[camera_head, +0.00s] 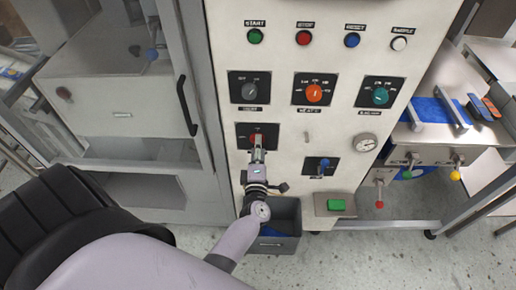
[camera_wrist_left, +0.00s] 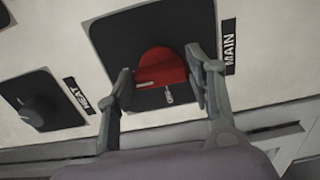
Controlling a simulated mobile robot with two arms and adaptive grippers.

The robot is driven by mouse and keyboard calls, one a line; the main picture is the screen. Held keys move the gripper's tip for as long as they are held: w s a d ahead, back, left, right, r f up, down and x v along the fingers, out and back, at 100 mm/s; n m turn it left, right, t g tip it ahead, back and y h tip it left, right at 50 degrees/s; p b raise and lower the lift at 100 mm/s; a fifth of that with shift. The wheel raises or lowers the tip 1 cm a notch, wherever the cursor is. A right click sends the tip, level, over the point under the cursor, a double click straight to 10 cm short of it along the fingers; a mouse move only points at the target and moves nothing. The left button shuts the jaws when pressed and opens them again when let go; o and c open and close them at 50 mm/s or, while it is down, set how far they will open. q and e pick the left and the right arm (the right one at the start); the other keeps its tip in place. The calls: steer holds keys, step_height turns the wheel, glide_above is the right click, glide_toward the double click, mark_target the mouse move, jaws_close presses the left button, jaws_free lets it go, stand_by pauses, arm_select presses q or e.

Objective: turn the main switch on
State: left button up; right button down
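The main switch is a red knob (camera_wrist_left: 160,68) on a black plate labelled MAIN in the left wrist view. In the head view its red top (camera_head: 258,136) shows on the lower left of the white panel, partly hidden by my gripper. My left gripper (camera_wrist_left: 160,80) is in front of the knob, with one finger on each side of it. The fingers are spread, and the knob sits between the tips. Thin gaps seem to show beside it; I cannot tell whether either finger touches. In the head view my left gripper (camera_head: 257,152) reaches up to the plate. My right gripper is not in view.
Several dials, including an orange one (camera_head: 314,93), sit above and right of the switch. A small blue-knobbed switch (camera_head: 323,165) and a gauge (camera_head: 366,143) are to the right. A grey bin (camera_head: 286,215) stands below. A cabinet door handle (camera_head: 186,105) is at left.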

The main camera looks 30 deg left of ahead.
arm_select(q)
steer(key=o, duration=0.4)
steer(key=s+d+n+b, duration=0.5)
steer(key=s+n+b, duration=0.3)
steer(key=n, duration=0.1)
steer(key=s+d+n+b, duration=0.4)
steer(key=s+n+b, duration=0.3)
steer(key=n+b, duration=0.2)
steer(key=shift+w+d+f+m+g+h+b, duration=0.15)
steer(key=shift+d+f+m+h, duration=1.7)
steer(key=shift+f+m, duration=2.6)
steer(key=shift+w+d+f+m+g+h+b, duration=0.1)
steer(key=shift+w+d+f+m+h+b, duration=0.2)
steer(key=shift+d+f+m+h, duration=2.85)
steer(key=shift+w+d+f+m+g+h+b, duration=0.2)
steer(key=shift+d+f+m, duration=0.55)
steer(key=shift+f+m, duration=5)
